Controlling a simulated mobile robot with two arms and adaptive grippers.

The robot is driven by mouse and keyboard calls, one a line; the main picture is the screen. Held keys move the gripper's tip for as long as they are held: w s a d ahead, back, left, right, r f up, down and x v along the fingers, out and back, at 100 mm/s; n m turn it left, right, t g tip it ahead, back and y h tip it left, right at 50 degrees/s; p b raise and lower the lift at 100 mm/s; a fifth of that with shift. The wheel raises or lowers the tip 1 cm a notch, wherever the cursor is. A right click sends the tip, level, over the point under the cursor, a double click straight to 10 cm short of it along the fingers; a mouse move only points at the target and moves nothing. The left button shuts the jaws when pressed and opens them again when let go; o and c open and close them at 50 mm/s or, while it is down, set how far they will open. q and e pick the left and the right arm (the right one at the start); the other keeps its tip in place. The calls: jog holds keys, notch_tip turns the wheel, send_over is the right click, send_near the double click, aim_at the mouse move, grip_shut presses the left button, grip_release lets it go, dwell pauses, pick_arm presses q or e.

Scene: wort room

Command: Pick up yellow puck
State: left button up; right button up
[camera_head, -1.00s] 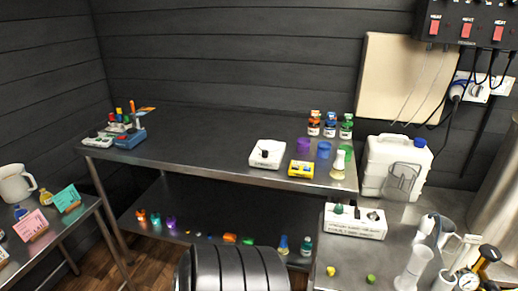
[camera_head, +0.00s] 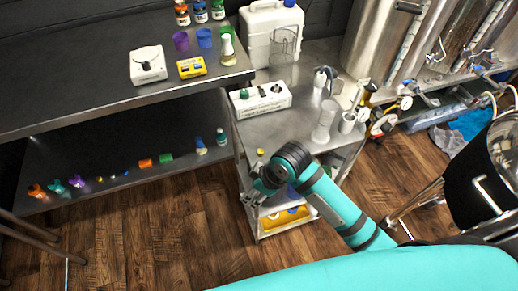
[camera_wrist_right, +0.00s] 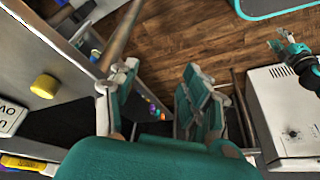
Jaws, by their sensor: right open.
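The yellow puck (camera_head: 260,152) is small and lies near the left front edge of the steel cart top (camera_head: 290,127). It also shows in the right wrist view (camera_wrist_right: 45,86), left of the fingers and apart from them. My right gripper (camera_head: 254,190) is at the cart's front left edge, just below the puck in the head view. In the right wrist view its fingers (camera_wrist_right: 152,85) are spread with nothing between them. A teal gripper, likely my left one (camera_wrist_right: 284,42), shows small at the upper right there. The left gripper is out of the head view.
A dark bench (camera_head: 90,75) with a lower shelf (camera_head: 110,152) is at left. Wooden floor (camera_head: 150,235) is clear in front.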

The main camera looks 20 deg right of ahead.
notch_tip(320, 180, up, 8)
jog(key=a+r+n, duration=0.1)
jog(key=a+n, duration=0.1)
jog(key=n, duration=0.2)
jog(key=n+g+h, duration=0.2)
jog(key=n+h, duration=0.1)
jog(key=n, duration=0.4)
send_near(261, 151)
notch_tip(261, 151, down, 3)
jog(key=shift+f+p, duration=0.2)
jog(key=shift+p, duration=0.45)
jog(key=shift+w+a+f+p, duration=0.15)
jog(key=shift+f+p, duration=0.1)
jog(key=shift+f, duration=1.15)
jog(key=shift+w+a+f+p, duration=0.1)
jog(key=shift+w+f+p, duration=0.1)
jog(key=shift+f, duration=1.2)
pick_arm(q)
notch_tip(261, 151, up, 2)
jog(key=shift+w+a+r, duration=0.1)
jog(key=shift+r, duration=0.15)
pick_arm(e)
jog(key=c, duration=0.8)
